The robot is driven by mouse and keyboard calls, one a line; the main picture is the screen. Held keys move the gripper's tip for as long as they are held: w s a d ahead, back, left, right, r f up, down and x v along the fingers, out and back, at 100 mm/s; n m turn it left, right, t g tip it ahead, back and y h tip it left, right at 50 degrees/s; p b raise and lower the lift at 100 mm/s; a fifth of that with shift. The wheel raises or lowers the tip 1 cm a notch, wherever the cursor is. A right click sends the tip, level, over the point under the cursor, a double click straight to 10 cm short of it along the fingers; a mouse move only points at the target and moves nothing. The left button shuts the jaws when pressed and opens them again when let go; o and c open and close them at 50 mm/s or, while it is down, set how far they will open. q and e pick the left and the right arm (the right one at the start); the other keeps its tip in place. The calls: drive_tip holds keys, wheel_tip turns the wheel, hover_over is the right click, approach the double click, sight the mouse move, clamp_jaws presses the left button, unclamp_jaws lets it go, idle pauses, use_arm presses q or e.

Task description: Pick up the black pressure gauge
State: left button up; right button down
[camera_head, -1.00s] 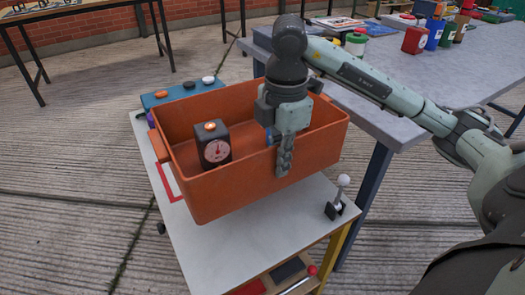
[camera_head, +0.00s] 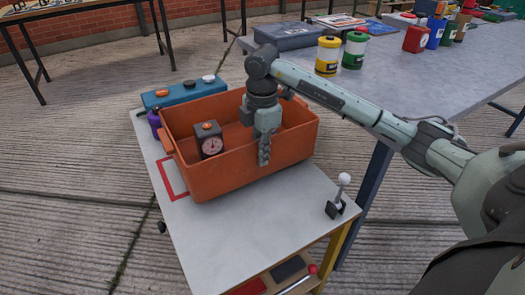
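The black pressure gauge (camera_head: 210,141) is a dark box with a round white dial and an orange button on top. It stands upright inside the orange crate (camera_head: 235,174), towards its left end. The crate appears to rest on the white-topped cart (camera_head: 250,220). My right gripper (camera_head: 264,150) points down at the crate's front wall, right of the gauge and apart from it. One finger shows outside the wall; the other is hidden behind it. The gripper looks shut on the wall. My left gripper is not in view.
A blue box with buttons (camera_head: 183,93) and a purple container (camera_head: 154,120) are behind and left of the crate. A white-knobbed lever (camera_head: 340,191) stands at the cart's right. A grey table (camera_head: 400,80) with jars and containers is behind right. The cart's front is clear.

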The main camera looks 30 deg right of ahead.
wheel_tip(320, 180, down, 3)
drive_tip(key=shift+w+r, duration=0.1)
drive_tip(key=shift+r, duration=0.1)
drive_tip(key=c, duration=2)
unclamp_jaws()
drive_tip(key=shift+f, duration=0.15)
drive_tip(key=shift+c, duration=0.2)
drive_tip(key=o, duration=0.3)
